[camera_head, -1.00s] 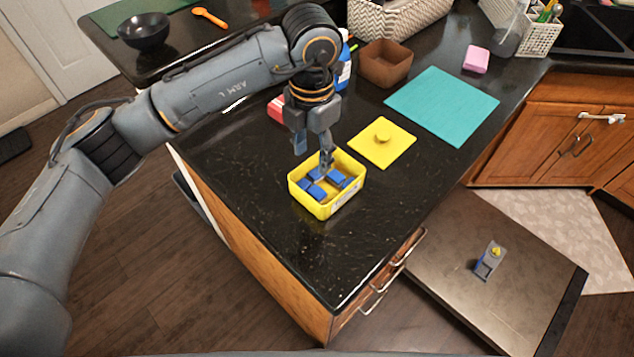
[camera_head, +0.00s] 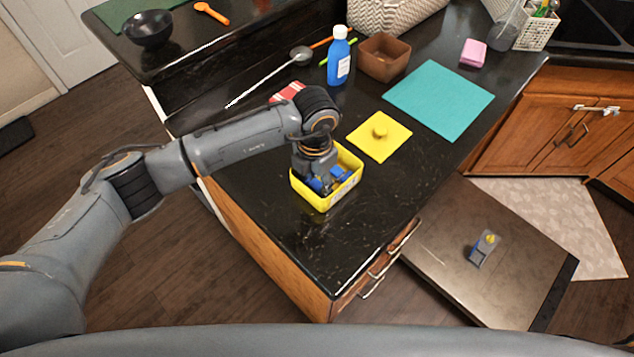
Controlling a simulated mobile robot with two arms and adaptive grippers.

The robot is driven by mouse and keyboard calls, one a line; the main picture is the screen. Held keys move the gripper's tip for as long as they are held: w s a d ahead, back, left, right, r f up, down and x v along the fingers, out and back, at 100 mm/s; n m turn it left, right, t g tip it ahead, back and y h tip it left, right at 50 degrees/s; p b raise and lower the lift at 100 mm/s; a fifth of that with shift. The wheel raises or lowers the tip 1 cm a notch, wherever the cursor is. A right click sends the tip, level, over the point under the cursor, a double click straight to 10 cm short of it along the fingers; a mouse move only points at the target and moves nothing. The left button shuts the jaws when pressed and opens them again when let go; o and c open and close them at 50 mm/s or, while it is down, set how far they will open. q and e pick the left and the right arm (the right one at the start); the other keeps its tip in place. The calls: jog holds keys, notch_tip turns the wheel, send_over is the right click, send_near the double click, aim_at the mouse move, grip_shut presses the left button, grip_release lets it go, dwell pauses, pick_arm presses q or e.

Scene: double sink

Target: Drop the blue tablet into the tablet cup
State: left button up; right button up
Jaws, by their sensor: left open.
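The yellow tub (camera_head: 324,202) stands on the dark counter, with its lid off. Several blue tablets (camera_head: 341,175) lie inside it, partly hidden by my gripper. My left gripper (camera_head: 320,184) points down into the tub, open, among the tablets; its fingertips are hard to make out. A small grey and blue dispenser with a yellow part, which looks like the tablet cup (camera_head: 476,255), sits on the open metal door (camera_head: 440,270) at the lower right, well below the counter. My right gripper is not in view.
Behind are a teal mat (camera_head: 440,98), a brown box (camera_head: 384,58), a blue bottle (camera_head: 338,60), a ladle (camera_head: 270,75) and a pink sponge (camera_head: 473,53). The front counter corner is clear.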

pick_arm(q)
jog(key=c, duration=0.6)
